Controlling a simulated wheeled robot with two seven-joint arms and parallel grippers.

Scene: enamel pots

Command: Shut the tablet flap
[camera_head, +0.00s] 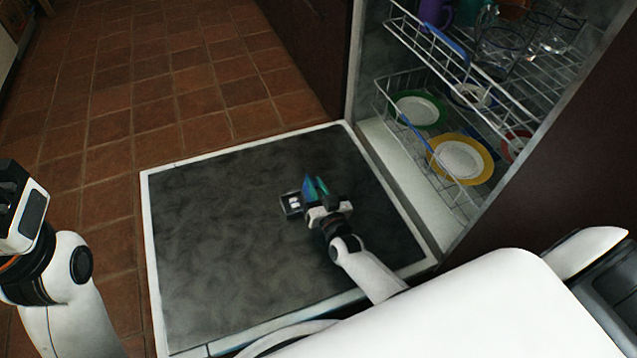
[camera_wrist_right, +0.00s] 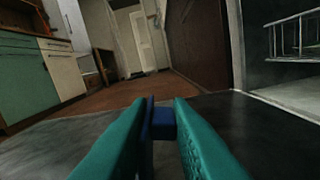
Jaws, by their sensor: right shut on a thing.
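The open dishwasher door (camera_head: 215,240) lies flat, with a dark inner face and a pale rim. A small tablet compartment (camera_head: 284,205) is set in it, with something white inside. A blue tablet flap (camera_head: 308,187) stands raised beside the compartment's right side. My right gripper (camera_head: 316,188) is over the door, shut on the blue flap. In the right wrist view the blue flap (camera_wrist_right: 161,122) shows between the teal fingers of the right gripper (camera_wrist_right: 162,125). My left gripper (camera_head: 20,205) is at the left edge, away from the door; its fingers are not clear.
The dishwasher's lower rack (camera_head: 390,105) holds several plates, including a green-rimmed plate (camera_head: 418,110) and a yellow plate (camera_head: 460,160). The upper rack (camera_head: 440,50) holds glasses and a purple cup (camera_head: 436,12). The tiled floor (camera_head: 110,150) left of the door is clear.

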